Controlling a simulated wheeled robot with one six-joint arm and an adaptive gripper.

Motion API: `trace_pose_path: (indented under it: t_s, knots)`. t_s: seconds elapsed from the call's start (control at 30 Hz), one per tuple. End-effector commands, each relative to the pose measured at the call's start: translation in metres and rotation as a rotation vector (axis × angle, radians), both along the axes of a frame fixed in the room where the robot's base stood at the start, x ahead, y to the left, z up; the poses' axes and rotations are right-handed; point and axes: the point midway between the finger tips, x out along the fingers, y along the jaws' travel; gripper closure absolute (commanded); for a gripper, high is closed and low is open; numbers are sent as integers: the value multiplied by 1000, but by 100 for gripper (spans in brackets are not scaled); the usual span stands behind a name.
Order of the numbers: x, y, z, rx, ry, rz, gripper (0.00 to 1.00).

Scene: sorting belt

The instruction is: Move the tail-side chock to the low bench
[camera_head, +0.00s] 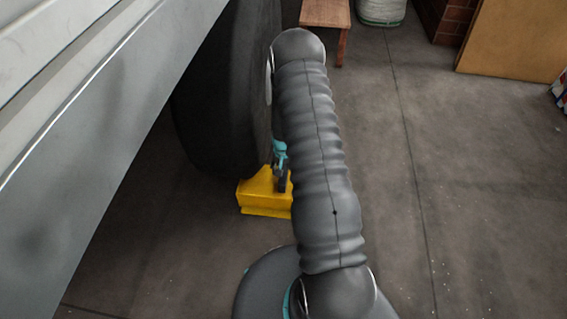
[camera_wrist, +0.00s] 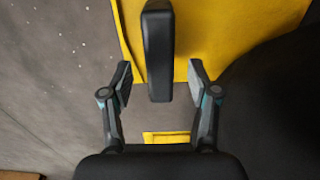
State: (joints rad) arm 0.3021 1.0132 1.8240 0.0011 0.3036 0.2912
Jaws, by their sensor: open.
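The yellow chock (camera_head: 262,196) sits on the floor against the dark tyre (camera_head: 225,95), its right part hidden behind my arm. In the wrist view the chock (camera_wrist: 235,35) fills the upper middle and right. A dark upright bar (camera_wrist: 158,50), which looks like its handle, stands between my fingertips. My gripper (camera_wrist: 161,80) is open, with one finger on each side of the bar and a gap on both sides. In the head view my gripper (camera_head: 281,165) shows only partly, at the chock. The low wooden bench (camera_head: 325,13) is at the top, cut off by the frame.
A grey vehicle body (camera_head: 95,110) overhangs the left side above the tyre. A white sack or bin (camera_head: 381,10) stands beside the bench. A brick block (camera_head: 447,18) and a wooden panel (camera_head: 515,45) are at the upper right.

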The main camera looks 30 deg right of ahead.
Motion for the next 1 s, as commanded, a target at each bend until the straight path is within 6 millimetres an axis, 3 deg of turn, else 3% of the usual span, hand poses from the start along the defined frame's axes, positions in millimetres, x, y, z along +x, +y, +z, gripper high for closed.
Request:
trace_pose_path:
  t_s: [0.23, 0.67, 0.9, 1.0]
  knots:
    - [0, 0, -29, 1, 1, 0, 40]
    - [0, 0, -36, 1, 1, 0, 40]
    - [0, 0, -36, 1, 1, 0, 100]
    - [0, 0, -36, 1, 1, 0, 100]
